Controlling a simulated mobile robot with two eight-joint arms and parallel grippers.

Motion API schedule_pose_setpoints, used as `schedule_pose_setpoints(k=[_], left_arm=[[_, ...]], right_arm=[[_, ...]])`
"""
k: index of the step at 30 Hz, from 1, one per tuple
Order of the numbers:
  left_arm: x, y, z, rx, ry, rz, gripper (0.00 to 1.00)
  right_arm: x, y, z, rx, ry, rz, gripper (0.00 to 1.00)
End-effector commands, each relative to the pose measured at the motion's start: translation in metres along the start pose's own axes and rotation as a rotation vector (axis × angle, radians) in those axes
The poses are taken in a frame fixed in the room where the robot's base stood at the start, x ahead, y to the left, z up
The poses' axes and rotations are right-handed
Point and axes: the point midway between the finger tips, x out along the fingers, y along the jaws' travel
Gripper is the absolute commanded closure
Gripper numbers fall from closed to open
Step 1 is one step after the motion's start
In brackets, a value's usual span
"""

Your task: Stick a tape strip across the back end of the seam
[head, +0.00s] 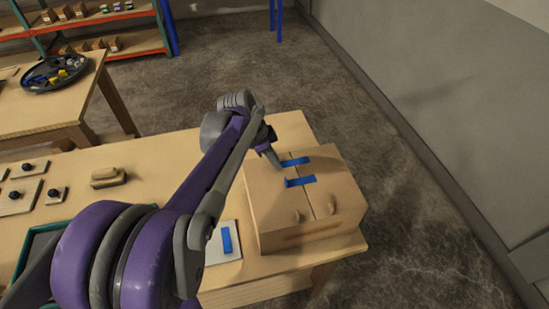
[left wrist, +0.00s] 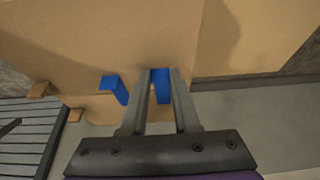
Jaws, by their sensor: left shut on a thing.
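The cardboard box (head: 265,205) stands closed at the table's right end, with a seam (head: 305,200) along its top between two flaps. A blue tape strip (head: 302,181) lies across the seam about mid-length. A second blue strip (head: 295,161) is at the back end of the seam, its left end at my left gripper (head: 277,162). In the left wrist view, the left gripper (left wrist: 160,73) is shut on this strip (left wrist: 161,92), close over the cardboard; the other strip (left wrist: 114,88) is beside it. Whether the held strip lies flat is unclear. My right gripper is out of view.
A white card (head: 232,254) with another blue strip (head: 227,239) lies left of the box. A wooden block (head: 108,178) and several dark-knobbed plates are farther left on the table (head: 160,150). A green-rimmed tray (head: 30,240) is partly behind my arm.

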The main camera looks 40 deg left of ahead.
Motion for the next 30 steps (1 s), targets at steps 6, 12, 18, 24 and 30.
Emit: schedule_pose_setpoints(k=[6,12,18,24,30], left_arm=[[0.0001,0.0001,0.0002,0.001,-0.001,0.0,1.0],[0.0007,0.0002,0.0005,0.001,-0.002,0.0,1.0],[0.0015,0.0003,0.001,0.001,-0.002,0.001,1.0],[0.0017,0.0005,0.0012,0.001,-0.003,0.001,1.0],[0.0019,0.0007,0.0014,0.001,-0.003,0.002,0.64]], right_arm=[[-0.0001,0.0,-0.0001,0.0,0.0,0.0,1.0],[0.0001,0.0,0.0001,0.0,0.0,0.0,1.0],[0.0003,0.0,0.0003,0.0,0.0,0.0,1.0],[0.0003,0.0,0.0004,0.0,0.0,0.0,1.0],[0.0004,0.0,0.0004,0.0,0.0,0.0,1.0]])
